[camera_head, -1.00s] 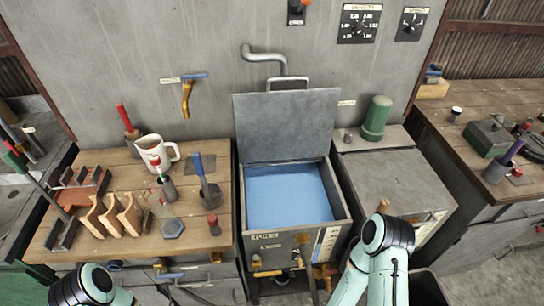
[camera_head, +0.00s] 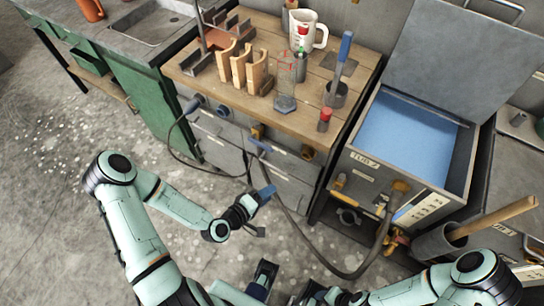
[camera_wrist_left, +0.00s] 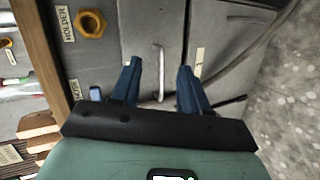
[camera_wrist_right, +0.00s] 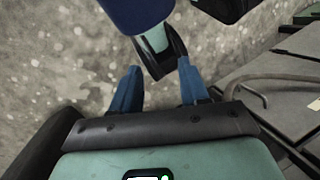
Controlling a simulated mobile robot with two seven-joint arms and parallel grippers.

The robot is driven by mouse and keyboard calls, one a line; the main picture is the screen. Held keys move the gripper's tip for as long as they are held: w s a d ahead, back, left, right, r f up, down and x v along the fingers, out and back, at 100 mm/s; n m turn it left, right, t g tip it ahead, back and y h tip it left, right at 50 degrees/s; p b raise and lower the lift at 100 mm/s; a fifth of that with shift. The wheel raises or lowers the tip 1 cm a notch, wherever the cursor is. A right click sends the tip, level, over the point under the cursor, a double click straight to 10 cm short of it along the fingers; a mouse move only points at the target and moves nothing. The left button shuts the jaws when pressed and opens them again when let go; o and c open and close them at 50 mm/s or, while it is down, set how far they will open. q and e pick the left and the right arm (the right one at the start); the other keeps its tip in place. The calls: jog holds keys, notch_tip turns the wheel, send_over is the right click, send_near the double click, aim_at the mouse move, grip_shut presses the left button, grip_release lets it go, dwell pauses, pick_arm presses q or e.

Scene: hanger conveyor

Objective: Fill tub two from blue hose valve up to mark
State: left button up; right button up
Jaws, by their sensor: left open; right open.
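The tub (camera_head: 372,178) at right has a raised grey lid and a flat blue surface inside; I cannot tell how deep any water is. Its front label appears to read TUB 2, and a white marked strip (camera_head: 420,208) is beside it. A dark hose (camera_head: 300,232) loops from a blue-handled piece (camera_head: 258,146) at the drawer fronts down and up to the tub's front. My left gripper (camera_head: 265,194) is open and empty before the drawers; the left wrist view shows its blue fingers (camera_wrist_left: 159,75) facing a drawer handle. My right gripper (camera_wrist_right: 158,78) is open and empty above the floor.
A brass holder ring (camera_wrist_left: 90,24) is near my left gripper. A wooden-handled tool (camera_head: 495,216) stands in a dark container at right. Floor is clear at left.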

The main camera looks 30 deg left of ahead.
aim_at(266, 149)
pick_arm(q)
jog(key=a+r+n+t+y+b, duration=0.2)
jog(key=a+r+n+t+y, duration=0.1)
jog(key=a+r+t, duration=0.3)
jog(key=shift+g, duration=0.4)
jog(key=w, duration=0.4)
jog(key=w+b, duration=0.1)
jog(key=w, duration=0.4)
jog(key=w+r+b, duration=0.1)
jog(key=w, duration=0.4)
jog(key=shift+w+d+r, duration=0.1)
jog(key=shift+d, duration=0.05)
jog(key=shift+n, duration=0.3)
grip_shut()
